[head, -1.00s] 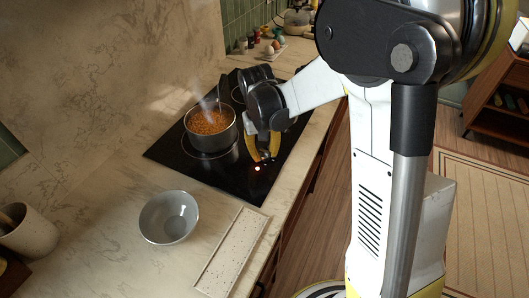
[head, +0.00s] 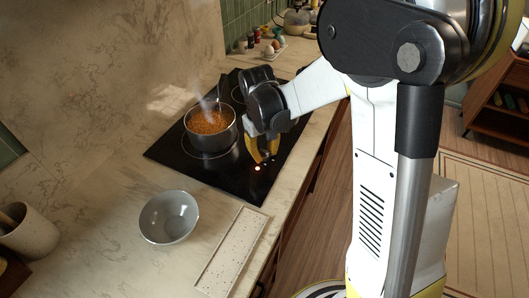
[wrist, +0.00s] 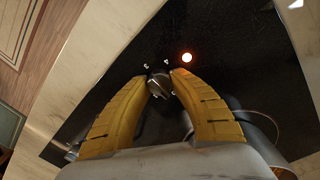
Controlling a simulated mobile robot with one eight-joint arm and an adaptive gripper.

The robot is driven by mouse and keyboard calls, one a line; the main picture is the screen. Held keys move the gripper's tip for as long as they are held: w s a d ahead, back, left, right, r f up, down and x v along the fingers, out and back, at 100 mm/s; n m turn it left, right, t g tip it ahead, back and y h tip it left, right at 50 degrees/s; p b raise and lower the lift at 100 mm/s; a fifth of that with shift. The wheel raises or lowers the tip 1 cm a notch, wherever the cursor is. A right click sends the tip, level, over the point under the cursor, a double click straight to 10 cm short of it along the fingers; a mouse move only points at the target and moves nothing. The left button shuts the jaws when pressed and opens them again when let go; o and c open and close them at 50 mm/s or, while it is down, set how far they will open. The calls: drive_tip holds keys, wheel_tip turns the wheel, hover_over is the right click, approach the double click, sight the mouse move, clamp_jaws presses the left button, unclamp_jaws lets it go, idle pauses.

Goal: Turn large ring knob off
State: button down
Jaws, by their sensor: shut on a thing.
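The black cooktop (head: 225,183) is set in the counter. A steaming pot of orange food (head: 210,125) sits on it. My gripper (head: 264,156) reaches down at the cooktop's right edge, to the right of the pot.
A grey bowl (head: 168,217) and a long speckled tray (head: 232,250) lie on the near counter. A utensil crock (head: 28,232) stands at the left. Eggs and small bottles are at the far end. The wooden floor is right of the counter.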

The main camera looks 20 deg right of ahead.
sight(262, 155)
drive_tip(key=c, duration=1)
unclamp_jaws()
drive_tip(key=shift+c, duration=0.2)
wheel_tip(262, 155, up, 12)
drive_tip(key=a, duration=0.1)
drive_tip(key=shift+s, duration=0.15)
